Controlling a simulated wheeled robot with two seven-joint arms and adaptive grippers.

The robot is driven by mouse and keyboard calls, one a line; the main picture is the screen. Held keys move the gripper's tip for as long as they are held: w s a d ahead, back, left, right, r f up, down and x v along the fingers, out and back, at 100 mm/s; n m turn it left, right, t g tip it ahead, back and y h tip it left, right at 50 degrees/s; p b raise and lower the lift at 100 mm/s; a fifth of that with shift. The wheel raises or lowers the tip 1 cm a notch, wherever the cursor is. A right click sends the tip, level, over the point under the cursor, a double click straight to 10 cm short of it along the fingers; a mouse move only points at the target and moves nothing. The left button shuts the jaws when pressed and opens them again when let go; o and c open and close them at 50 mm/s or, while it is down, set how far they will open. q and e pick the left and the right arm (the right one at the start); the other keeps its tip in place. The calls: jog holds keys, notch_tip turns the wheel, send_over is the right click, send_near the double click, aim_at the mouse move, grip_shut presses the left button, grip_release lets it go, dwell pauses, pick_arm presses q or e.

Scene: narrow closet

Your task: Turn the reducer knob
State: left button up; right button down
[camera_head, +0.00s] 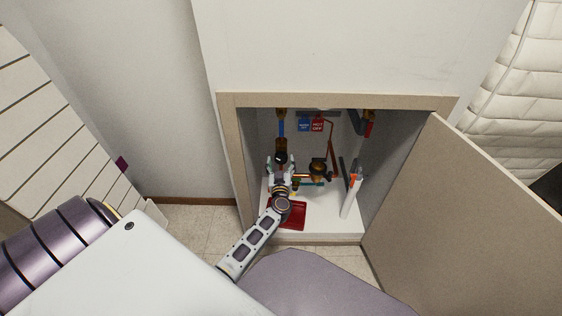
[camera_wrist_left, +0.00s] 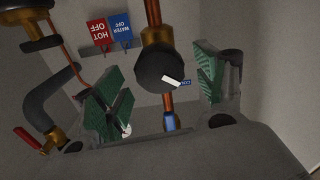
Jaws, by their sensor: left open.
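A dark round knob (camera_wrist_left: 152,72) with a white mark sits on a brass-coloured pipe fitting inside the closet; it looks like the reducer knob. It also shows in the head view (camera_head: 281,157), on the pipe at the cabinet's back left. My left gripper (camera_head: 280,163) reaches into the cabinet from the front and is open. In the left wrist view the green-padded fingers (camera_wrist_left: 160,90) stand one on each side of the knob, with visible gaps. Whether the knob lies in depth between the pads is hard to tell. My right gripper is not in view.
Blue and red tags (camera_head: 311,125) hang on the back wall. A brass valve (camera_head: 319,170) and copper pipes stand right of the gripper. A red tray (camera_head: 292,217) and a white bottle-like object (camera_head: 351,195) are on the cabinet floor. The open door (camera_head: 470,220) is at right.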

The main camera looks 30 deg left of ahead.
pick_arm(q)
jog(key=shift+b+x, duration=0.3)
jog(key=shift+x, duration=0.75)
jog(key=shift+w+a, duration=0.1)
jog(key=shift+w, duration=0.05)
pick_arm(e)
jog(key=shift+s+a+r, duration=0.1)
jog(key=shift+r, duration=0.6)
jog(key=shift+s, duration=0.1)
pick_arm(q)
jog(key=c, duration=0.9)
jog(key=shift+c, duration=0.7)
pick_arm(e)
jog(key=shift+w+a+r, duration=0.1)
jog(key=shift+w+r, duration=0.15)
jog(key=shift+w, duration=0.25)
pick_arm(q)
jog(key=shift+p, duration=0.4)
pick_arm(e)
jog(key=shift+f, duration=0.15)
